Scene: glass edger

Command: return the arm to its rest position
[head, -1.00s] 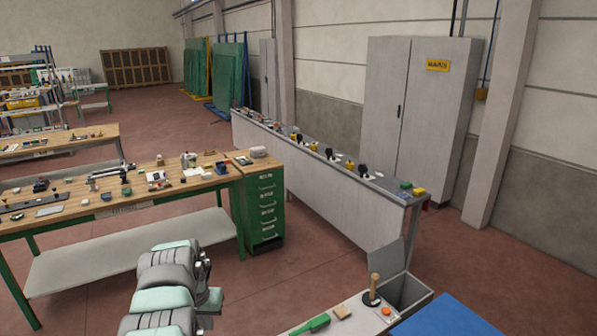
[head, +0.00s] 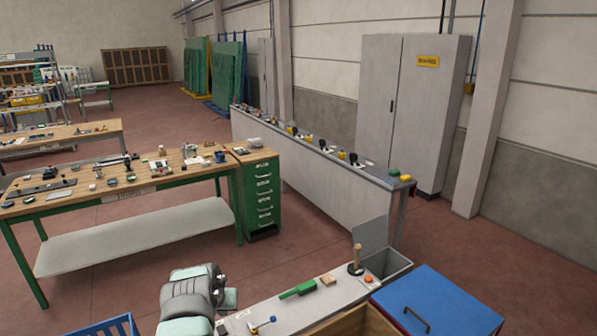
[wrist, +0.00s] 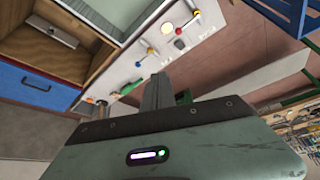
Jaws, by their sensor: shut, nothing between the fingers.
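My gripper (wrist: 157,92) shows in the wrist view with its two grey fingers together and nothing between them. It hangs over the grey bench top (wrist: 128,58), apart from the tools on it as far as I can tell. In the head view my grey and pale green arm (head: 192,298) stands at the lower middle, left of the grey bench top (head: 240,324). My gripper is not visible in the head view.
A green-handled tool (head: 297,290), a wooden-handled tool (head: 356,260) and an orange button (head: 368,279) are on the grey bench. A blue cabinet (head: 440,305) and an open wooden box (head: 345,325) stand beside it. A blue crate (head: 110,327) is lower left.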

